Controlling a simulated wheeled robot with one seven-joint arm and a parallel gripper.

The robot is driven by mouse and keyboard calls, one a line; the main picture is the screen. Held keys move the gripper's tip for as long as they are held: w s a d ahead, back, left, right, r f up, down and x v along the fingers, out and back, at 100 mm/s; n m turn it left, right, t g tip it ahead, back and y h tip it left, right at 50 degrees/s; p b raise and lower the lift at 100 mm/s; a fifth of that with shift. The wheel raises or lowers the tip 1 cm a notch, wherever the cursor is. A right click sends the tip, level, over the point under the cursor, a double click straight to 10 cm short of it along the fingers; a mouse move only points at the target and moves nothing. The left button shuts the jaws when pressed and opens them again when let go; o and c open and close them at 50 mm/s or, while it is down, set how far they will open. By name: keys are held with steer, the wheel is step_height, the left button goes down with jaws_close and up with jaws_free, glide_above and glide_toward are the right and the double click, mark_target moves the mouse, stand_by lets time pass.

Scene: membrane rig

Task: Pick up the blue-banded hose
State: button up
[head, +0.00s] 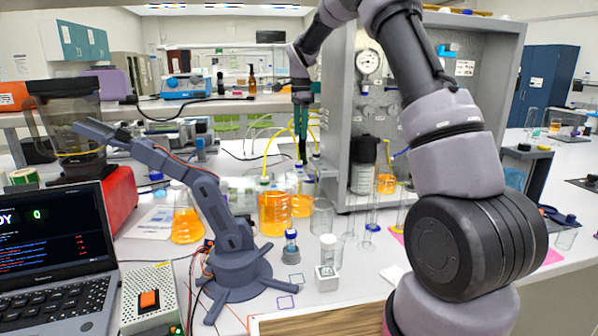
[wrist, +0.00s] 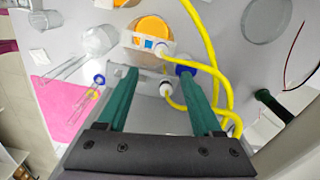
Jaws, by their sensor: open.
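My gripper (wrist: 158,72) is open, with its green fingers spread and nothing held between them. In the head view my gripper (head: 302,158) points down over the bench, in front of the grey rig panel. Yellow hoses (wrist: 211,55) loop past the right finger in the wrist view. One hose end has a white fitting (wrist: 166,89) between the fingers. A blue ring or cap (wrist: 184,68) shows at the right fingertip, partly hidden by it. I cannot tell for certain which hose carries the blue band. In the head view a yellow hose (head: 271,150) arches left of my gripper.
Flasks of orange liquid (head: 274,212) stand below and left of my gripper. A small blue-grey arm (head: 213,205) stands on the bench at left. The grey rig panel (head: 338,110), with a gauge (head: 369,63), is close on the right. A pink mat (wrist: 70,108) lies at left in the wrist view.

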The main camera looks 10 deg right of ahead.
steer(key=f, duration=1)
steer(key=shift+w+a+f, duration=0.15)
steer(key=shift+a+f, duration=0.15)
steer(key=shift+f, duration=0.1)
jaws_close()
